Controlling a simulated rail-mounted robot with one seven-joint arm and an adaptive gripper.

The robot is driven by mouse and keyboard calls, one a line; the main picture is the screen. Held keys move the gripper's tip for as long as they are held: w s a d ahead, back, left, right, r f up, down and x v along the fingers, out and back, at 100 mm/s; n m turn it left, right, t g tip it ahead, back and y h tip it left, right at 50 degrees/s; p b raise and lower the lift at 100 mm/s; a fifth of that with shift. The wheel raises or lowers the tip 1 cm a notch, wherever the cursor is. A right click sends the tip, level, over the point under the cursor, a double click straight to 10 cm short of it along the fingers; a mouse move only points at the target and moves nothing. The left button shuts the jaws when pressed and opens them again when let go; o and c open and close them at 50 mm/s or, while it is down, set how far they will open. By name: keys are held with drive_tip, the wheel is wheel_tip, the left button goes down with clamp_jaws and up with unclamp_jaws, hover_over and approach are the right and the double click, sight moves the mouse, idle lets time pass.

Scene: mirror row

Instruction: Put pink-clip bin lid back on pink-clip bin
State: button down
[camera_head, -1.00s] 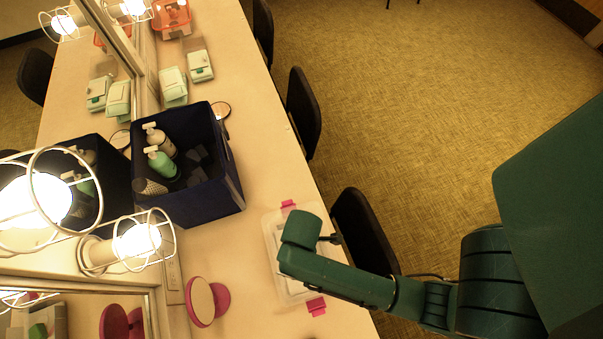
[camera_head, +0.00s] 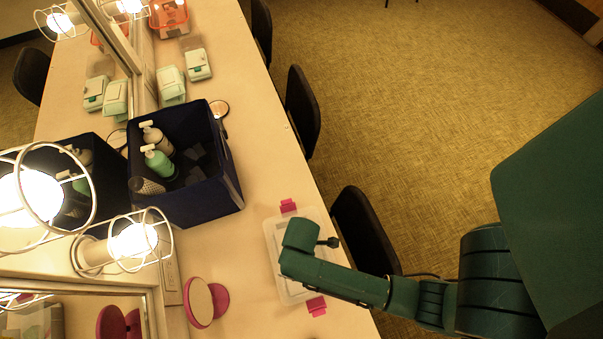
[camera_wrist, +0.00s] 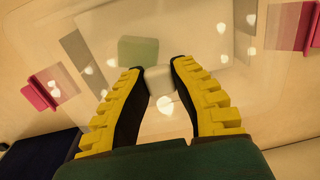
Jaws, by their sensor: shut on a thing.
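The pink-clip bin (camera_head: 277,262) is a clear, low box near the counter's front edge, with a pink clip (camera_head: 288,206) at its far end and another (camera_head: 316,306) at its near end. Both clips stick outward. In the wrist view my gripper (camera_wrist: 157,67) is shut on a small pale knob (camera_wrist: 159,82) of the clear lid (camera_wrist: 215,78). The lid is over the bin; I cannot tell whether it touches the rim. A grey-green block (camera_wrist: 138,50) shows beyond the fingertips. In the head view my arm hides the fingers and the knob.
A dark blue open box (camera_head: 205,205) with bottles stands behind the bin. A pink round mirror (camera_head: 198,302) stands at the near left. Mint containers (camera_head: 198,64) sit farther along the counter. A dark chair (camera_head: 365,232) is close to the counter's front edge.

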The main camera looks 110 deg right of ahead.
drive_tip(key=c, duration=0.9)
unclamp_jaws()
drive_tip(key=shift+c, duration=0.2)
drive_tip(key=shift+r, duration=0.1)
wheel_tip(320, 180, up, 18)
drive_tip(key=p, duration=0.1)
idle(0.4)
